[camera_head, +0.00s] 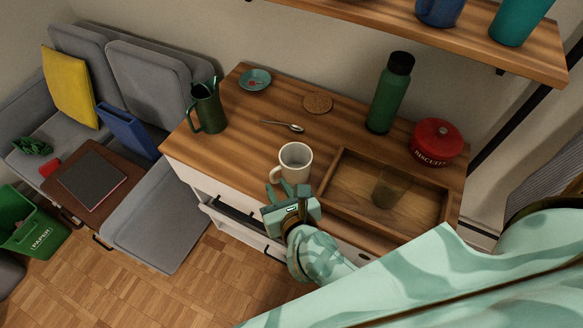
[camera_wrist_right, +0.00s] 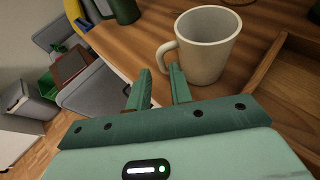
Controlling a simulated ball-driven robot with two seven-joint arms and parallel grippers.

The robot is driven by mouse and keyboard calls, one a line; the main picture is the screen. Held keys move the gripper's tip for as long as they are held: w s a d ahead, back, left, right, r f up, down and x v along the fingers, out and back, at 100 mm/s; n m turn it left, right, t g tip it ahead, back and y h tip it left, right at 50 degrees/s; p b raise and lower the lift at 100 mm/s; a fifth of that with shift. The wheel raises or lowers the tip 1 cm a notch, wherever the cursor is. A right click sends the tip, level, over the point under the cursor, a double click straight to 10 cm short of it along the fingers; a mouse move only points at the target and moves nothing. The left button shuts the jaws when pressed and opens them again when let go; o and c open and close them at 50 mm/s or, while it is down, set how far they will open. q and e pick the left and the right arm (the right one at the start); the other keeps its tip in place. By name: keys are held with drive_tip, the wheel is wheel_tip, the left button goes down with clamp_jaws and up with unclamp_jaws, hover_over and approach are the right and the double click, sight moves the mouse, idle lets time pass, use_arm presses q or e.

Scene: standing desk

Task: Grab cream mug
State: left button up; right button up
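The cream mug (camera_head: 295,161) stands upright on the wooden desk top (camera_head: 247,138), left of a wooden tray, with its handle toward my right gripper. In the right wrist view the cream mug (camera_wrist_right: 209,48) is just beyond the fingers, its handle close to the right fingertip. My right gripper (camera_head: 279,186) is at the desk's front edge, just in front of the mug. In the right wrist view my right gripper (camera_wrist_right: 160,74) has its fingers apart with nothing held. I cannot tell whether a finger touches the handle. My left gripper is not in view.
The wooden tray (camera_head: 341,211) with a glass (camera_head: 388,187) lies right of the mug. A spoon (camera_head: 283,126), cork coaster (camera_head: 317,102), green pitcher (camera_head: 208,110), green bottle (camera_head: 389,95) and red biscuit tin (camera_head: 436,143) stand around. A shelf (camera_head: 455,35) overhangs the back.

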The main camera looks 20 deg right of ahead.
sight(272, 178)
drive_tip(key=shift+x, duration=1.1)
drive_tip(key=b+x, duration=0.2)
drive_tip(key=x, duration=0.3)
drive_tip(key=shift+w+f+b, duration=0.15)
drive_tip(key=shift+w+b, duration=0.05)
drive_tip(key=shift+b, duration=0.2)
drive_tip(key=shift+w, duration=0.15)
clamp_jaws()
